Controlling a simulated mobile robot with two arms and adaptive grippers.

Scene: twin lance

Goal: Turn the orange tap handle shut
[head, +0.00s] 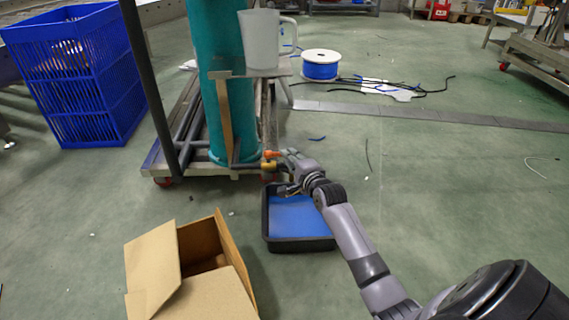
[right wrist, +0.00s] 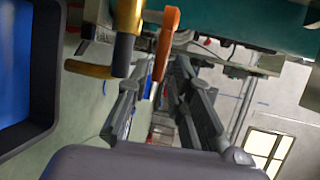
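The orange tap handle (head: 272,154) sits on a brass tap (head: 268,165) low on the teal column. In the right wrist view the orange handle (right wrist: 166,42) hangs down beside the brass tap body (right wrist: 127,20). My right gripper (head: 282,171) is at the tap's right side. In the right wrist view the right gripper's (right wrist: 156,74) two fingers are spread apart, with the handle's lower end showing in the gap between their tips. I cannot tell whether a finger touches it. My left gripper is not in view.
A black tray (head: 264,215) holding blue liquid is below the tap. A white pitcher (head: 259,40) stands on a small shelf on the column. An open cardboard box (head: 152,270) is at front left. A blue crate (head: 105,75) is back left. The floor at right is mostly clear.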

